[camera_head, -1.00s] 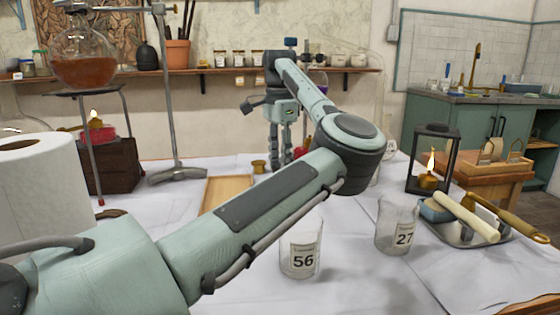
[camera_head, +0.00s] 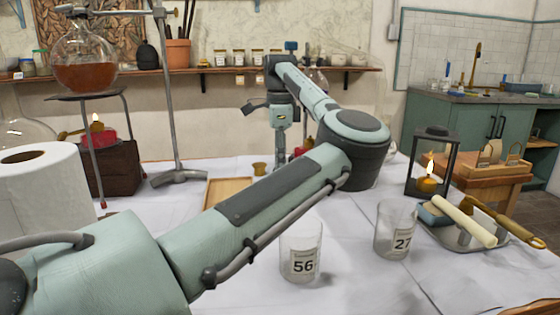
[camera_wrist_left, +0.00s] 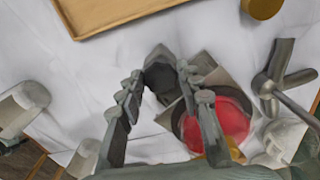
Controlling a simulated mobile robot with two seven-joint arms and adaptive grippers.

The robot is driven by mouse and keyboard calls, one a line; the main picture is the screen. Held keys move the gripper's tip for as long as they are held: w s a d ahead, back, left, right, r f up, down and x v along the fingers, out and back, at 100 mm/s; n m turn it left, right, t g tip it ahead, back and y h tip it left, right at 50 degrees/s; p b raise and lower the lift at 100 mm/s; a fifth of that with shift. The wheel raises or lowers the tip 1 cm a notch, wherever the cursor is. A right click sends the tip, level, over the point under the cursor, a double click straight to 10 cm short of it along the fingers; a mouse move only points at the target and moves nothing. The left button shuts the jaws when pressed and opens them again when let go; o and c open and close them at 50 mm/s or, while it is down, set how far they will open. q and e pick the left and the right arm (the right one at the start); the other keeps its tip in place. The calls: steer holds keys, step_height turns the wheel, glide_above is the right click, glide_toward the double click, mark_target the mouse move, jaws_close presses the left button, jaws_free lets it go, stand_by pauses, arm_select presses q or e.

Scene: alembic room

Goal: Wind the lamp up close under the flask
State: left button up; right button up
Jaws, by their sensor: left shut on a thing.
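My left gripper (camera_head: 281,148) reaches down at the back middle of the table, partly hidden by my own arm. In the left wrist view its fingers (camera_wrist_left: 160,78) are shut on a dark knob (camera_wrist_left: 161,80). Right beside the knob, a red lamp (camera_wrist_left: 230,122) stands over a grey metal plate (camera_wrist_left: 172,116). In the head view only a bit of this red lamp (camera_head: 300,151) shows behind the gripper. A flask (camera_head: 319,78) shows partly above it, behind my arm; the gap between them is hidden. My right gripper is not in view.
A round flask of orange liquid (camera_head: 86,75) stands on a tripod at left, with another lit red lamp (camera_head: 97,135) below. Beakers 56 (camera_head: 300,262) and 27 (camera_head: 395,240) stand in front. A lit lantern (camera_head: 432,165) and a tray (camera_head: 470,238) are at right.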

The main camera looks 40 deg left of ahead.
arm_select(q)
steer(key=m, duration=0.3)
steer(key=shift+r+m+p, duration=0.1)
steer(key=shift+m+p, duration=0.2)
steer(key=shift+m, duration=0.1)
steer(key=m, duration=0.4)
steer(key=shift+w+m, duration=0.1)
steer(key=shift+m, duration=0.2)
steer(key=m, duration=0.3)
steer(key=shift+m, duration=1.5)
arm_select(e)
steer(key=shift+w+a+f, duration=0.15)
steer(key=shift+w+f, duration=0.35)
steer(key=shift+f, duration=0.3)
arm_select(q)
steer(key=shift+m, duration=0.3)
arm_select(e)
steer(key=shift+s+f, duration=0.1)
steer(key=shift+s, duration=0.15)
arm_select(q)
steer(key=o, duration=1)
steer(key=shift+d, duration=0.1)
steer(key=shift+o, duration=0.8)
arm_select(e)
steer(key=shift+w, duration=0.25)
